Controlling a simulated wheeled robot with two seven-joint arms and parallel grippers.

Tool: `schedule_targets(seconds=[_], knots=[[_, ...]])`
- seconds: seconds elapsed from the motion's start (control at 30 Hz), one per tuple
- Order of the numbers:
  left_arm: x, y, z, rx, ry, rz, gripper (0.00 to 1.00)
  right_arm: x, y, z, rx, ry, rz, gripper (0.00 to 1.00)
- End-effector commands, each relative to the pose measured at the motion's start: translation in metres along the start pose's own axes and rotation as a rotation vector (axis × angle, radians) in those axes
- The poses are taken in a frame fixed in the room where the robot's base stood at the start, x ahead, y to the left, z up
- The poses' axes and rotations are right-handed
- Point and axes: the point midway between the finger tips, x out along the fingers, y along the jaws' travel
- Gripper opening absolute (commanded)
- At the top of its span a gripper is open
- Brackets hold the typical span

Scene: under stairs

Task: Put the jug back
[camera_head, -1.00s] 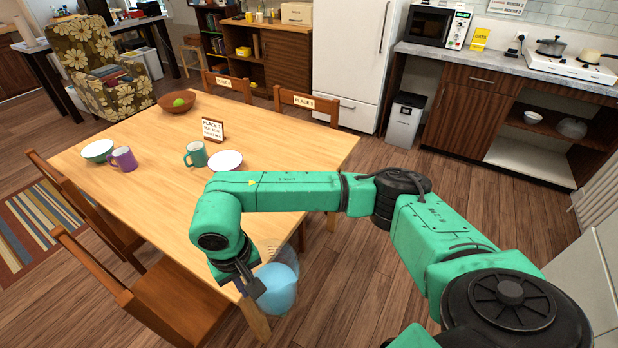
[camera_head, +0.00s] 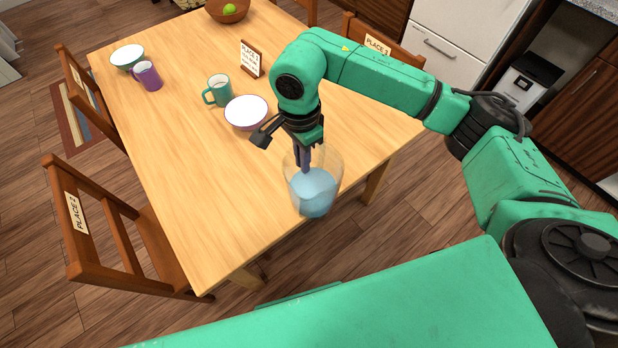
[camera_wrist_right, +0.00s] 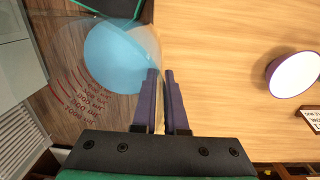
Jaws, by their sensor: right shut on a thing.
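The clear jug (camera_head: 314,192) with blue liquid hangs upright at the near right edge of the table (camera_head: 205,215). My right gripper (camera_head: 306,168) is shut on the jug's wall near the rim. In the right wrist view, the jug (camera_wrist_right: 115,60) shows red measuring marks, and its wall passes between the fingers of the right gripper (camera_wrist_right: 163,95). The jug overlaps the table edge in the head view; whether it touches the table I cannot tell. My left gripper is not in view.
Near the jug stand a white bowl (camera_head: 246,113), a green mug (camera_head: 218,92) and a place sign (camera_head: 251,58). A purple mug (camera_head: 148,76) and another bowl (camera_head: 127,57) stand farther left. A chair (camera_head: 130,235) is at the left. The table's near part is clear.

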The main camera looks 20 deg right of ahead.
Motion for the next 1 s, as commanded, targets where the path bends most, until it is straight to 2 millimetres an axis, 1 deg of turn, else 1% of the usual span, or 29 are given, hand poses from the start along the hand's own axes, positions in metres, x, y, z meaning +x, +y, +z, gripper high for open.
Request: schedule_targets(seconds=[0.03,0.27,0.3,0.57,0.8,0.9,1.0], knots=[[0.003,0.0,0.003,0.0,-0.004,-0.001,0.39,-0.002,-0.002,-0.002,0.122,-0.007,-0.004,0.0],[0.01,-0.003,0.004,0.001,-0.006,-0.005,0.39,-0.014,-0.007,-0.015,0.745,-0.03,-0.012,0.0],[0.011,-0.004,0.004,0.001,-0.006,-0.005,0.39,-0.016,-0.007,-0.017,0.854,-0.034,-0.013,0.0],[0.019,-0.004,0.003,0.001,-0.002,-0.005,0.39,-0.03,-0.012,-0.031,1.562,-0.062,-0.025,0.0],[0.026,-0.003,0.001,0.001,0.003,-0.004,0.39,-0.043,-0.013,-0.044,2.222,-0.085,-0.036,0.0],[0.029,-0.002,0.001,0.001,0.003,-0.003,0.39,-0.048,-0.013,-0.049,2.49,-0.093,-0.039,0.0],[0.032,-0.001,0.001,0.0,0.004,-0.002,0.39,-0.052,-0.013,-0.054,2.717,-0.1,-0.041,0.0]])
